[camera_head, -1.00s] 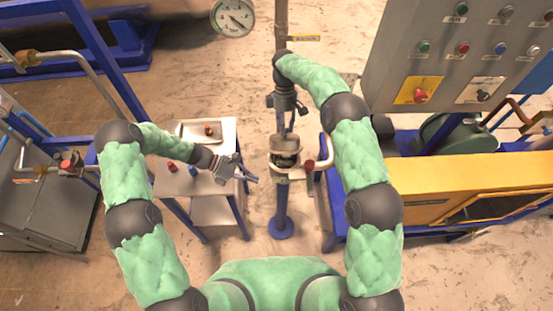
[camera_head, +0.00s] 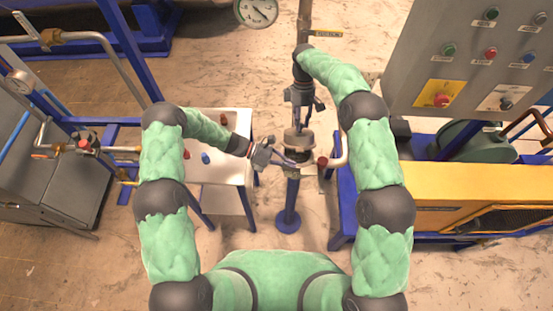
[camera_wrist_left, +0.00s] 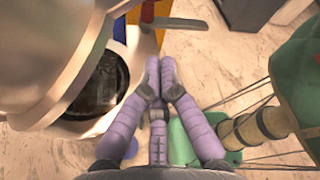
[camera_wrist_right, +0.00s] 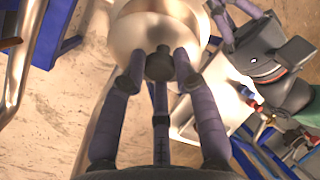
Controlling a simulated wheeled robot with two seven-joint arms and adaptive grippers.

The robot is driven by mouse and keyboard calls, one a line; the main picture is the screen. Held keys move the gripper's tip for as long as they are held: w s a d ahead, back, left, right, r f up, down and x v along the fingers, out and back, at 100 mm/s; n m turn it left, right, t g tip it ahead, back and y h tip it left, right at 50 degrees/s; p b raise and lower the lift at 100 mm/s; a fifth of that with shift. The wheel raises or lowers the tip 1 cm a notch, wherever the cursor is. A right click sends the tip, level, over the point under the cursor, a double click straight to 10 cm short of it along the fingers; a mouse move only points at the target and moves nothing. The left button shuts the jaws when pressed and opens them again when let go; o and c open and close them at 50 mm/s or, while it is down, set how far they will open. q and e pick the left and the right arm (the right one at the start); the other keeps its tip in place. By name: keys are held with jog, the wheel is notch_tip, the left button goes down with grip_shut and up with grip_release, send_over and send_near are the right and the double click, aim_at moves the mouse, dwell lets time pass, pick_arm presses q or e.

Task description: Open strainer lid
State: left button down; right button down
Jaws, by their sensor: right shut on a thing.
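The strainer (camera_head: 303,166) stands on a blue post in the middle of the head view. Its round opening with a dark inside (camera_wrist_left: 100,88) shows in the left wrist view. The metal lid (camera_wrist_left: 35,35) is above the opening, with a gap on the side that shows. My right gripper (camera_wrist_right: 158,62) comes down from above and is shut on the dark knob (camera_wrist_right: 159,66) of the lid. My left gripper (camera_head: 295,164) is beside the strainer's near left side. Its fingertips (camera_wrist_left: 160,72) are together with nothing seen between them. Whether they touch the strainer is unclear.
A white table (camera_head: 228,170) with small red and blue parts stands left of the strainer. A yellow-fronted machine (camera_head: 445,180) and grey control panel (camera_head: 465,65) stand at right.

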pick_arm(q)
jog(key=shift+w+r, duration=0.6)
jog(key=shift+r, duration=0.2)
jog(key=shift+w+r, duration=0.6)
jog(key=shift+r, duration=0.15)
pick_arm(e)
jog(key=shift+s+f, duration=0.15)
jog(key=shift+f, duration=0.35)
pick_arm(q)
jog(key=shift+w+r, duration=0.4)
jog(key=shift+r, duration=0.15)
jog(key=shift+w+r, duration=0.2)
jog(key=shift+w, duration=0.1)
pick_arm(e)
jog(key=c, duration=0.9)
grip_release()
jog(key=shift+c, duration=0.2)
pick_arm(q)
jog(key=shift+w, duration=0.1)
pick_arm(e)
jog(key=shift+w+r, duration=0.2)
